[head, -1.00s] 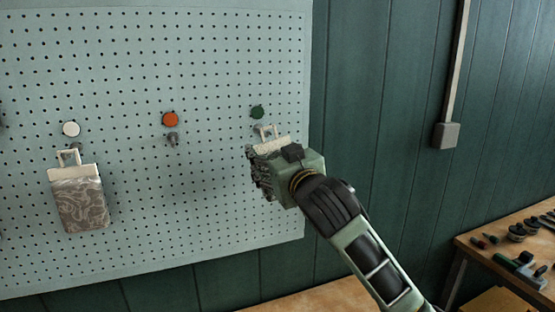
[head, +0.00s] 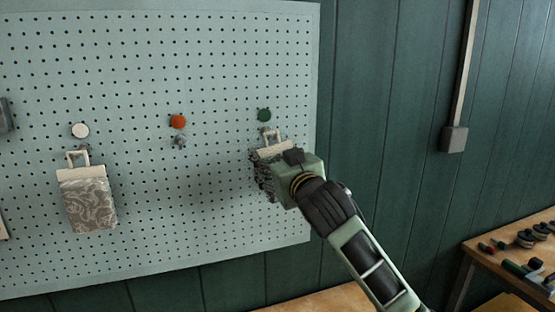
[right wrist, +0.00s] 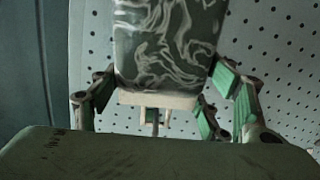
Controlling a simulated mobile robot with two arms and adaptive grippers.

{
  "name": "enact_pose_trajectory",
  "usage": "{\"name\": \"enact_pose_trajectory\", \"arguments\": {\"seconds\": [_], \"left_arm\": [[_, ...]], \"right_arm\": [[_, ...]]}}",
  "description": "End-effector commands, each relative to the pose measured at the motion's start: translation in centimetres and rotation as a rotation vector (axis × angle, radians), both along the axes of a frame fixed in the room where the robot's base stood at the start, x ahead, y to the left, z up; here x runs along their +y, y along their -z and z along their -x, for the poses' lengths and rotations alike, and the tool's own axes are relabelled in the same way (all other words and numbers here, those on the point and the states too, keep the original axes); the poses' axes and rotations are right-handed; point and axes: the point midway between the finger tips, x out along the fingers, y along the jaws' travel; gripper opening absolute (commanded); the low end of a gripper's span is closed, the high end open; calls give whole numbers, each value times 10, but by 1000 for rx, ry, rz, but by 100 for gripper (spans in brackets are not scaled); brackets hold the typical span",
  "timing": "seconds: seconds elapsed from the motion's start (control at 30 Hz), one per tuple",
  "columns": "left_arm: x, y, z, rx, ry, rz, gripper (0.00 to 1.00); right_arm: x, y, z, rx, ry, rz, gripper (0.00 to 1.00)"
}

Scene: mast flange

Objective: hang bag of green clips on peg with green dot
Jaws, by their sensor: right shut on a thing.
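The green dot (head: 264,115) is at the right of the pegboard, with a small grey peg (head: 266,131) just below it. My right gripper (head: 277,160) is shut on a bag with a cream header (head: 271,149) and a pale hanging loop on top. The bag's swirled dark body (right wrist: 165,45) fills the top of the right wrist view, with the header (right wrist: 158,99) and loop below it. The loop overlaps the peg in the head view; I cannot tell whether it is around it. The gripper hides most of the bag in the head view. My left gripper is not in view.
A similar bag (head: 88,203) hangs under a white dot (head: 80,131) at the left. An empty peg (head: 180,141) is under an orange dot (head: 178,121). A bench (head: 490,247) with tools stands at the lower right. The pegboard (head: 150,60) is clear around my gripper.

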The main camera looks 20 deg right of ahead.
Motion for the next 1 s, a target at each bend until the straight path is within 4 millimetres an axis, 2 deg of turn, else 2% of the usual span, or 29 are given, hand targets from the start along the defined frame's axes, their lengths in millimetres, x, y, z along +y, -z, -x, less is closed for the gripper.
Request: {"name": "enact_pose_trajectory", "arguments": {"seconds": [0.27,0.3,0.53,0.87,1.0], "left_arm": [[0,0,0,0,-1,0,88],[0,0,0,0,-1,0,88],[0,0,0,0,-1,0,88],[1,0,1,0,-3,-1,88],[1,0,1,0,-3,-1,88]], "right_arm": [[0,-1,0,-1,0,0,41],[0,-1,0,-1,0,0,72],[0,-1,0,-1,1,0,92],[0,0,1,1,0,1,92],[0,0,9,-1,0,1,92]]}}
